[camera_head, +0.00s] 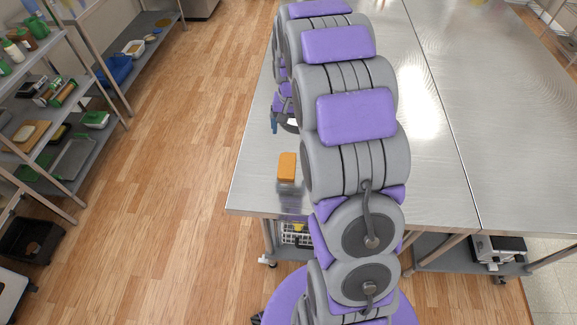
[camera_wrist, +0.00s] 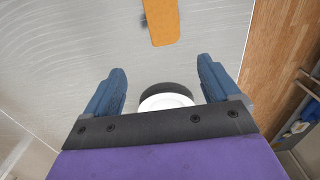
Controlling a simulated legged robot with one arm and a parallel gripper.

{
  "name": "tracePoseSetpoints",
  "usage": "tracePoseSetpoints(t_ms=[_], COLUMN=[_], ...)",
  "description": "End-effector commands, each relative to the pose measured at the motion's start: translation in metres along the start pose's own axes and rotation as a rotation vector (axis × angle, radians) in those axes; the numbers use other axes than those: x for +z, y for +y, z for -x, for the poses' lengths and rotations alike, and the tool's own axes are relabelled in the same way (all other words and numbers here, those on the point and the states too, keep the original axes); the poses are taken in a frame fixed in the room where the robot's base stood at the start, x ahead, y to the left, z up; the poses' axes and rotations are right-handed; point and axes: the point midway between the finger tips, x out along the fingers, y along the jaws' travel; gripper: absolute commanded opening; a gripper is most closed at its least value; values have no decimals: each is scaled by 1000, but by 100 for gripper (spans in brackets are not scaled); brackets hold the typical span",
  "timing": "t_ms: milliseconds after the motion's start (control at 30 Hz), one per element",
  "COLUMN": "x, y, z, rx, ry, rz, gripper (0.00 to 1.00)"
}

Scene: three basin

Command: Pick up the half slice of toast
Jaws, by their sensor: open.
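An orange-brown half slice of toast (camera_head: 287,166) lies on the metal table (camera_head: 255,190), near its front left corner. In the wrist view the toast (camera_wrist: 165,22) shows at the top, ahead of my gripper and cut off by the frame edge. My gripper (camera_wrist: 161,80) is open, its two blue fingers apart, with nothing held between the fingertips. The toast is beyond the fingertips, apart from them. In the head view my arm hides most of my gripper; a bit of blue finger (camera_head: 274,126) shows beside the arm, behind the toast.
A round white thing with a dark rim (camera_wrist: 166,100) shows between the finger bases. Metal shelves (camera_head: 70,110) with containers stand at the left across the wooden floor (camera_head: 185,130). The table right of my arm is clear. A white basket (camera_head: 296,236) sits under the table.

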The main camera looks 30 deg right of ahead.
Motion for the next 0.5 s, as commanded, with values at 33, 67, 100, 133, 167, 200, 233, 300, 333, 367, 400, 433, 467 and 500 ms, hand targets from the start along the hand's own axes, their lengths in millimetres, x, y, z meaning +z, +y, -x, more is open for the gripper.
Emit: tracePoseSetpoints(t_ms=[33, 67, 100, 133, 167, 200, 233, 300, 333, 367, 400, 433, 467, 500], x=[2, 2, 3, 3, 3, 3, 3, 3, 3, 3, 2, 2, 1, 1], y=[-1, -1, -2, -2, -3, -4, -4, -4, -3, -3, -2, -2, -1, -1], z=[-14, -20, -28, -33, -39, -47, -52, -64, -68, -71, -74, -75, -76, -78], rx=[2, 2, 3, 4, 4, 4, 4, 4, 4, 3, 2, 1, 1, 1], ry=[-4, -5, -6, -5, -3, 0, 0, -1, -1, -1, 0, 1, 1, 2], rz=[1, 2, 2, 2, 2, 3, 3, 3, 3, 2, 2, 2, 2, 2], gripper=[89, 89, 89, 89, 89, 89, 89, 89, 89, 89, 89, 89, 89, 89])
